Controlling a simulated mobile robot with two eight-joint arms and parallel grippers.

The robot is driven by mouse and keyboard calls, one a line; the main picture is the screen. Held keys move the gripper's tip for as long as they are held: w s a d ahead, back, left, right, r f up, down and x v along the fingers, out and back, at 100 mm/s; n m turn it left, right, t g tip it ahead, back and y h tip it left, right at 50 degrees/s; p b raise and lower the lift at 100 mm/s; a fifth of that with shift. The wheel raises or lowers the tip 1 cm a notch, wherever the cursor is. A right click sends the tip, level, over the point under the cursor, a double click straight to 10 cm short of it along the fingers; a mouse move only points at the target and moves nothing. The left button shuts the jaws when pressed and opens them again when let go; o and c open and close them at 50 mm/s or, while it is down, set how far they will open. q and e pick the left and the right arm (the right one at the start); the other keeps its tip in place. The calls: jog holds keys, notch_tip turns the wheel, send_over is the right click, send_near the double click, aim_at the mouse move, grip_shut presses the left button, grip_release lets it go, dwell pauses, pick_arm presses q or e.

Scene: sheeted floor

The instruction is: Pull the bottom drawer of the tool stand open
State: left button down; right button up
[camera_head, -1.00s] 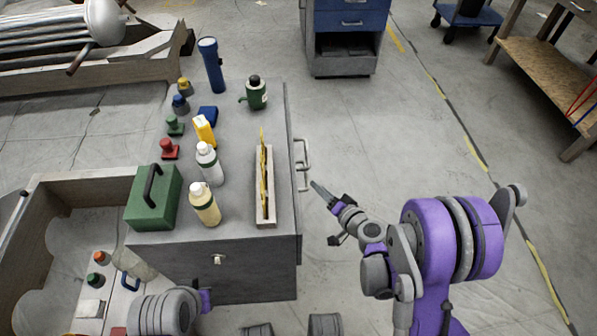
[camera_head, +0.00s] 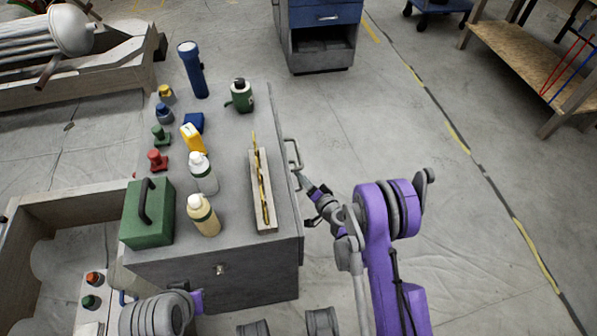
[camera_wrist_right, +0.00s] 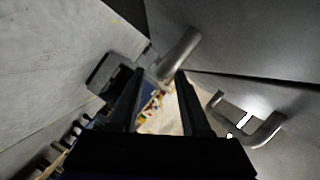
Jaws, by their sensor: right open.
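The tool stand (camera_head: 240,265) is a grey cabinet with its drawer side facing right. A bar handle (camera_head: 293,153) sticks out from that side in the head view. No drawer is visibly pulled out; the lower front is mostly hidden. My right gripper (camera_head: 303,181) is beside that side, close to the handles. In the right wrist view, my right gripper (camera_wrist_right: 160,85) is open, its two black fingers apart. One handle bar (camera_wrist_right: 180,53) lies just beyond the fingertips, and another handle (camera_wrist_right: 250,128) is to their right. I cannot tell contact. My left gripper is not visible.
Bottles, a flashlight (camera_head: 193,70), a green box (camera_head: 147,212) and a wooden holder (camera_head: 262,190) stand on top. A blue cabinet (camera_head: 320,35) is behind, a wooden bench (camera_head: 525,65) at right. Floor right of the stand is clear.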

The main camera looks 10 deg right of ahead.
jog(key=shift+x, duration=1.85)
grip_shut()
